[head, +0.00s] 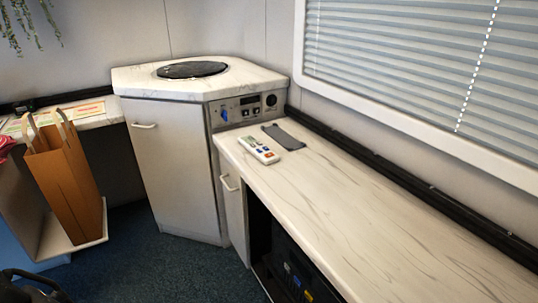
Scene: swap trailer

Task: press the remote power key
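A white remote (259,150) lies face up on the marble-patterned counter (350,205), near its far left end. It has several coloured keys, with orange, blue and green patches. The keys are too small for me to tell which is the power key. A dark part at the bottom left corner (30,288) looks like my gripper, cut off by the picture edge. Its fingertips are not clear, so I cannot tell whether it is open or shut. It is well apart from the remote, and nothing touches the remote.
A flat dark grey piece (284,136) lies just behind the remote. A corner cabinet (172,170) with a control panel (250,108) stands beyond it. A brown paper bag (68,185) stands on a low shelf at left. A window with blinds (430,60) is above the counter, whose near part is clear.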

